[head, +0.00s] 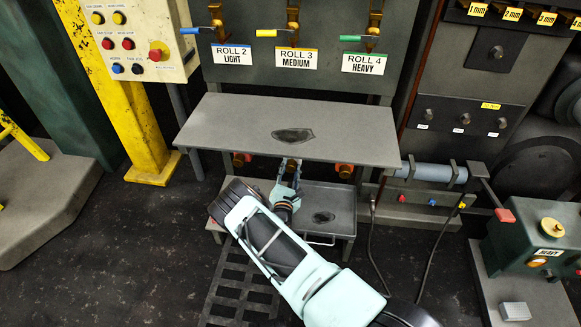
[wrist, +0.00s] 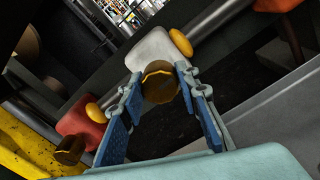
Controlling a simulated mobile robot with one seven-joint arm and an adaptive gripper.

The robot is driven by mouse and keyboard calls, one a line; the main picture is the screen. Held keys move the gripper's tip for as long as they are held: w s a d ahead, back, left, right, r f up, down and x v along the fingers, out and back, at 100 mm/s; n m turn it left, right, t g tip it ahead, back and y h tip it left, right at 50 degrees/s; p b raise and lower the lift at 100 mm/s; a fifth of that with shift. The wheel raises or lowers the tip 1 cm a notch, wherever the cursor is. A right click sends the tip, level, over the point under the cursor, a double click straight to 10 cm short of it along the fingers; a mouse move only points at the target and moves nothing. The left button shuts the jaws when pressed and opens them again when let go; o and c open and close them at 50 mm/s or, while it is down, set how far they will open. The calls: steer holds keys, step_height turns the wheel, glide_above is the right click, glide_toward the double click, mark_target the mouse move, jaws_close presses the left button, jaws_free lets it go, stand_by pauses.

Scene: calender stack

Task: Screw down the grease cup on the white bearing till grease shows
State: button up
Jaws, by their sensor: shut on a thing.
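The white bearing (wrist: 150,47) is at the upper middle of the wrist view. A brass-brown grease cup (wrist: 158,88) sticks out from it towards me. My gripper (wrist: 161,78) has its two blue-padded fingers on either side of this cup and is shut on it. In the head view my gripper (head: 289,181) reaches in under the grey shelf, and the middle cup (head: 291,163) shows just above it. The white bearing is hidden there by the shelf and arm. No grease is visible around the cup.
A red bearing (wrist: 77,122) with its own brown cup (wrist: 69,149) is at the left. Another red-orange bearing (wrist: 275,5) is at the upper right. The grey shelf (head: 230,122) overhangs my gripper. A lower tray (head: 338,197) lies below, with a cable to its right.

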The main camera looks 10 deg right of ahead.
steer(key=m+p, duration=0.2)
steer(key=m, duration=0.4)
steer(key=shift+m, duration=0.3)
steer(key=m+p, duration=0.1)
steer(key=m, duration=0.5)
steer(key=shift+a+m+p, duration=0.1)
steer(key=shift+m+p, duration=0.2)
steer(key=shift+p, duration=0.05)
steer(key=shift+f, duration=0.1)
steer(key=o, duration=1.2)
steer(key=shift+c, duration=0.2)
steer(key=v, duration=1.2)
